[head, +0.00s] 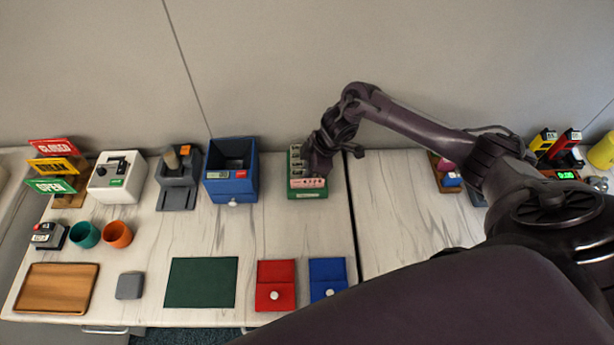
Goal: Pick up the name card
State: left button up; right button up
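A green holder (305,194) stands at the back middle of the table, near the gap between the two tabletops. Several pale label-like pieces show along its left side. A pale pinkish card (307,183) with small red marks shows across its front; I take it for the name card, but its text is too small to read. My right gripper (314,171) reaches down over the holder from the right, right behind this card. It covers much of the holder, and its fingers are too dark to tell whether they are open or touching the card. My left gripper is not in view.
A blue bin (217,186) stands left of the holder, then a grey stamp-like device (178,192) and a white box (107,190). In front lie a green mat (201,282), red pouch (276,276) and blue pouch (327,272). The table between them and the holder is clear.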

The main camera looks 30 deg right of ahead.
dwell(0.3)
grip_shut()
notch_tip(320, 180, up, 20)
jog(key=p, duration=0.1)
jog(key=shift+r, duration=0.2)
dwell(0.4)
dwell(0.3)
